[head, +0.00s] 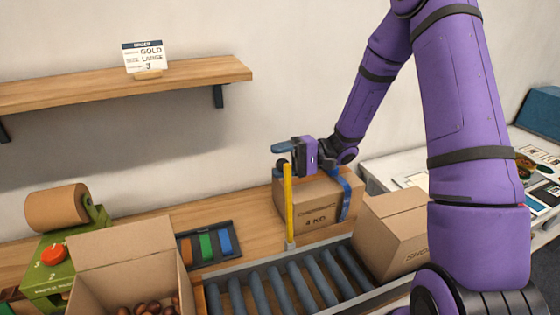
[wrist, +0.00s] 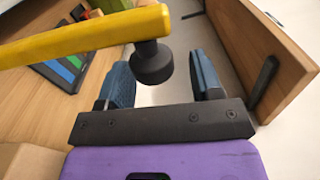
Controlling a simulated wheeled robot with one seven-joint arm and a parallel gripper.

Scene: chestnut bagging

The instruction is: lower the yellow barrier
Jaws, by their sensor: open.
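The yellow barrier (head: 288,203) stands upright beside the roller conveyor, its foot on a small grey mount at the conveyor's back edge. In the wrist view the barrier (wrist: 85,37) crosses the upper left, with a dark round knob (wrist: 153,65) near its end. My gripper (head: 281,154) is at the barrier's top end. In the wrist view my gripper (wrist: 162,68) is open, its two blue fingers on either side of the knob with gaps showing. I cannot tell whether either finger touches it.
The roller conveyor (head: 213,299) runs in front. A tray of coloured clips (head: 207,243) lies left. A wall shelf (head: 195,78) is at upper left.

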